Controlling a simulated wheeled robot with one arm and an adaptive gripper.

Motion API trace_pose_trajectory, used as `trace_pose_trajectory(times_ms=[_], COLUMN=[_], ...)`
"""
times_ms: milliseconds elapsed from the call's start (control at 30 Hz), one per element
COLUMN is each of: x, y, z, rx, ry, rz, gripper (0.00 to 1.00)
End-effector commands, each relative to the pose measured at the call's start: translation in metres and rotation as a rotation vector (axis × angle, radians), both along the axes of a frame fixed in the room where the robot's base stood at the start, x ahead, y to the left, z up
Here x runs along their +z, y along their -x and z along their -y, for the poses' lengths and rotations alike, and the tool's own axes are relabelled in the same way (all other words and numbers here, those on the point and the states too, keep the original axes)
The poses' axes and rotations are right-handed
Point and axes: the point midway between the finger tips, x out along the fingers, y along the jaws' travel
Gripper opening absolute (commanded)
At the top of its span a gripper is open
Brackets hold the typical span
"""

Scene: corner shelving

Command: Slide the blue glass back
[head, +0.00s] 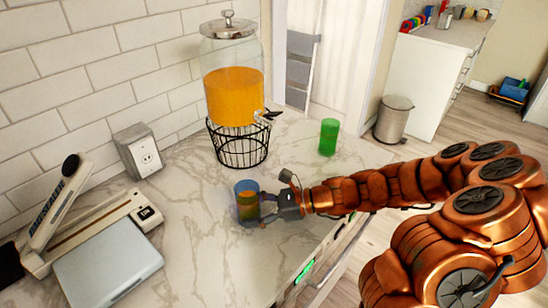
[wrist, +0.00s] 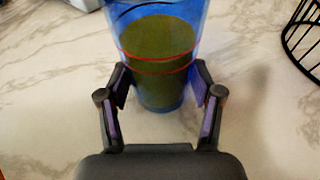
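The blue glass (head: 246,196) stands upright on the marble counter, see-through, with an orange-looking drink inside. The far side of the glass is hidden.
A drink dispenser (head: 234,95) with orange liquid sits on a black wire stand (head: 239,148) behind the glass. A green glass (head: 328,137) stands further right. A paper trimmer or scale (head: 108,265) and an outlet box (head: 139,150) are at left. Counter between is bare.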

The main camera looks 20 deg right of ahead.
Motion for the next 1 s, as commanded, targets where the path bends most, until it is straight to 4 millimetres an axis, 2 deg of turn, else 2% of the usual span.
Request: trace_pose_trajectory(times_ms=[33,200,633,767,1000], x=[0.000,0.000,0.001,0.005,0.017], y=[0.000,0.000,0.001,0.005,0.015], z=[0.000,0.000,0.005,0.018,0.057], rx=[0.000,0.000,-0.001,-0.002,-0.007], ry=[0.000,0.000,0.001,0.000,0.004], rz=[0.000,0.000,0.000,0.001,0.001], gripper=[0.74,0.91,0.91,0.91,0.91])
